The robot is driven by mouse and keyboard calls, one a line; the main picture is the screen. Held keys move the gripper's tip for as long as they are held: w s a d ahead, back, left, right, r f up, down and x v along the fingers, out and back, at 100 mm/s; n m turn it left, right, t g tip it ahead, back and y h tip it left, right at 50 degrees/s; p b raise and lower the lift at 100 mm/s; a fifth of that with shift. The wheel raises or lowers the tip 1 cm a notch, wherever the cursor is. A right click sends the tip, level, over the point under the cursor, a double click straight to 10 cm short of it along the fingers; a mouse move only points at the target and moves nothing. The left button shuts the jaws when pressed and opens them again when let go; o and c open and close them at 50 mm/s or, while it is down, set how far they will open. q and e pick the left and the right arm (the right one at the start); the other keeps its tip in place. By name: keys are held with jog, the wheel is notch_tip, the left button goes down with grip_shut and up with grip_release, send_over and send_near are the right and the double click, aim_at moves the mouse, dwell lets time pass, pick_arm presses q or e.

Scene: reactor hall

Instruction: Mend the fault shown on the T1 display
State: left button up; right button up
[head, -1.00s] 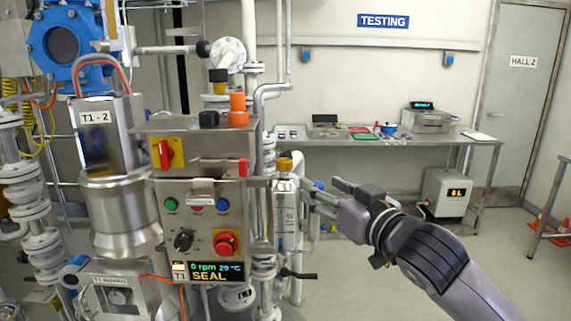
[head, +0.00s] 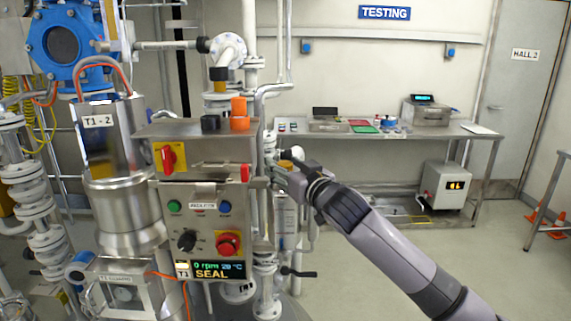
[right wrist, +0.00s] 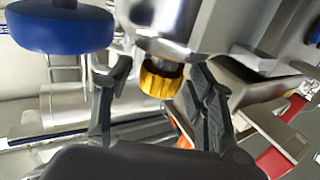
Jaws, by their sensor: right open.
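The T1 display (head: 212,270) at the foot of the control box reads 0 rpm and SEAL; the temperature digits are hard to read. My right gripper (head: 280,170) is just right of the control box (head: 150,215), at the top of a slim upright metal vessel (head: 286,225). A ribbed yellow cap (right wrist: 160,80) sits between the open fingers of my right gripper (right wrist: 160,95) in the right wrist view. I cannot tell whether either finger touches it. In the head view my gripper mostly hides the cap. My left gripper is out of view.
The box carries a red rotary switch (head: 168,157), a red mushroom button (head: 228,244) and an orange block (head: 239,112) on top. Pipes and a black-handled valve (head: 297,271) stand close by.

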jog(key=c, duration=1.2)
jog(key=n+g+y+p, duration=0.1)
jog(key=p, duration=0.3)
jog(key=n+g+y+p, duration=0.1)
jog(key=y+p, duration=0.1)
jog(key=p, duration=0.1)
jog(key=shift+a+r+n+y+p, duration=0.1)
jog(key=shift+r+n+y+p, duration=0.1)
jog(key=shift+n+y+p, duration=0.15)
jog(key=shift+f+g+y+p, duration=0.15)
jog(key=shift+g+y+p, duration=0.1)
jog(key=shift+g+p, duration=0.25)
jog(key=shift+n, duration=0.25)
jog(key=shift+f, duration=0.1)
jog(key=o, duration=1.2)
jog(key=shift+d, duration=0.2)
